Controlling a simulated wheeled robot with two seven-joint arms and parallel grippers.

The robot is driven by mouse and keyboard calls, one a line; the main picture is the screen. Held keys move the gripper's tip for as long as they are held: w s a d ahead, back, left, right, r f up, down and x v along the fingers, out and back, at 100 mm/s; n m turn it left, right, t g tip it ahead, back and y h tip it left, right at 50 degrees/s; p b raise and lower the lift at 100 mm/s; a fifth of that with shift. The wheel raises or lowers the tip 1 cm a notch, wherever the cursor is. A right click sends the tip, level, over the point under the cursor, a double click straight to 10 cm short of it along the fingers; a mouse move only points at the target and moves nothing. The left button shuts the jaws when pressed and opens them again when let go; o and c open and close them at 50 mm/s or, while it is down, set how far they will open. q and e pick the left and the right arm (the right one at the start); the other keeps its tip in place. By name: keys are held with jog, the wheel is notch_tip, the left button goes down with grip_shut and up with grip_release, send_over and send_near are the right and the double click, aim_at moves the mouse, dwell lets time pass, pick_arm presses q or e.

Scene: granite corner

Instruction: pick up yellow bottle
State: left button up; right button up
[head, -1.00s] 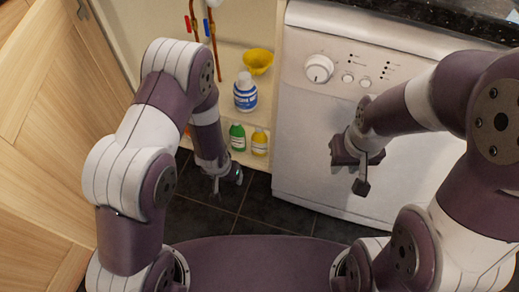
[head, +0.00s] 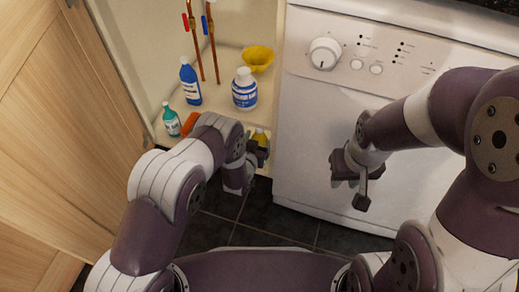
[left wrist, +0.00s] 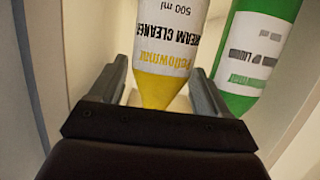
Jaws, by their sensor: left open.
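The yellow bottle (head: 261,139) stands on the lower shelf of the open cabinet, partly hidden by my left arm in the head view. In the left wrist view the yellow bottle (left wrist: 168,50), with a white "Yellowmax cream cleaner" label, appears upside down. My left gripper (head: 250,167) is open in front of it. In the left wrist view its fingers (left wrist: 158,78) lie to either side of the bottle, not closed on it. My right gripper (head: 352,182) hangs in front of the white appliance, its fingers apart and empty.
A green bottle (left wrist: 252,50) stands close beside the yellow one. A wooden door (head: 60,120) and white appliance (head: 310,130) flank the opening.

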pick_arm(q)
jog(key=x, duration=0.1)
jog(key=b+x, duration=0.1)
jog(key=x, duration=0.1)
jog(key=shift+s+f, duration=0.15)
jog(key=shift+f, duration=0.15)
jog(key=shift+r, duration=0.15)
jog(key=c, duration=1.2)
jog(key=shift+o, duration=0.2)
jog(key=shift+r, duration=0.1)
